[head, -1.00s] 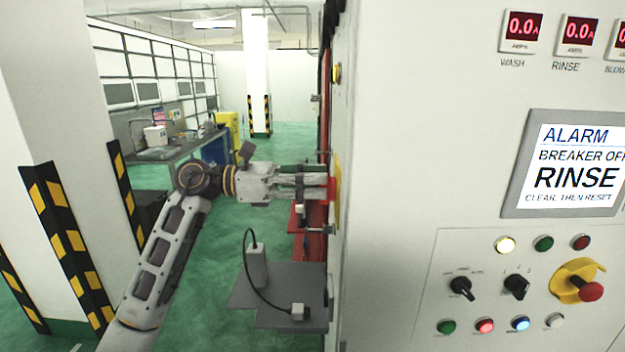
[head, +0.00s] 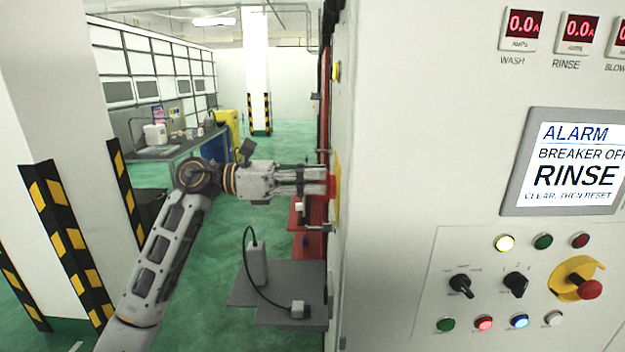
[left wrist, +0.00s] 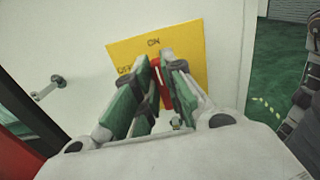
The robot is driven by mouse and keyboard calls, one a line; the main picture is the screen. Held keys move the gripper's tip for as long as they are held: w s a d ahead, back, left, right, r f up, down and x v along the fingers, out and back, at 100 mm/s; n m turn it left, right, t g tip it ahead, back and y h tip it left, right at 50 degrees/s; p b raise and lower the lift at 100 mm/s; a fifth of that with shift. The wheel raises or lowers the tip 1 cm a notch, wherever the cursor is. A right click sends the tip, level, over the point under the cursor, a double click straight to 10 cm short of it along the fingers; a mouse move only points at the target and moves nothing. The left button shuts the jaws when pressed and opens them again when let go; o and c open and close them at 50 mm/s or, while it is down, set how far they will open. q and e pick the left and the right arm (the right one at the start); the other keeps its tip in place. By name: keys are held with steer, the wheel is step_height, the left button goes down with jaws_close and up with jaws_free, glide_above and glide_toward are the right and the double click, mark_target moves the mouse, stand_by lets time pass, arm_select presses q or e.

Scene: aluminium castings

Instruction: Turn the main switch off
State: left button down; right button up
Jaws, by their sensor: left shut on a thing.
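The main switch shows in the left wrist view as a red handle (left wrist: 159,74) on a yellow plate (left wrist: 190,45). The plate is marked ON at its top and OFF at its left. My left gripper (left wrist: 157,80) is shut on the red handle, one finger on each side. Most of the handle is hidden by the fingers, so its exact angle is hard to tell. In the head view my left gripper (head: 327,182) reaches the cabinet's side face, where the red handle (head: 332,186) shows at its tips. My right gripper is not in view.
The cabinet front (head: 400,150) fills the right, with an alarm screen (head: 570,165) reading BREAKER OFF RINSE and a red knob on yellow (head: 590,289). A grey shelf (head: 275,295) sits below my left arm. A striped pillar (head: 60,235) stands at left.

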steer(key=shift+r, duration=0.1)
arm_select(q)
steer(key=shift+w+f+n+p, duration=0.1)
steer(key=shift+w+n+p, duration=0.15)
steer(key=shift+n+p, duration=1.2)
steer(key=shift+w+f+n+p, duration=0.2)
steer(key=shift+n+p, duration=0.2)
steer(key=shift+n, duration=2)
steer(key=shift+w+f+n+p, duration=0.1)
steer(key=shift+w+n+p, duration=0.15)
steer(key=shift+n+p, duration=1.2)
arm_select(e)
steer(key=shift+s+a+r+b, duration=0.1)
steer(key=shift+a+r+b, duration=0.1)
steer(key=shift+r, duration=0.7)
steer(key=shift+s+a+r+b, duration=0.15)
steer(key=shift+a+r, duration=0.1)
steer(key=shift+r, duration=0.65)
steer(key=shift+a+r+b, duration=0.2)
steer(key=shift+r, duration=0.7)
arm_select(q)
steer(key=shift+n, duration=0.6)
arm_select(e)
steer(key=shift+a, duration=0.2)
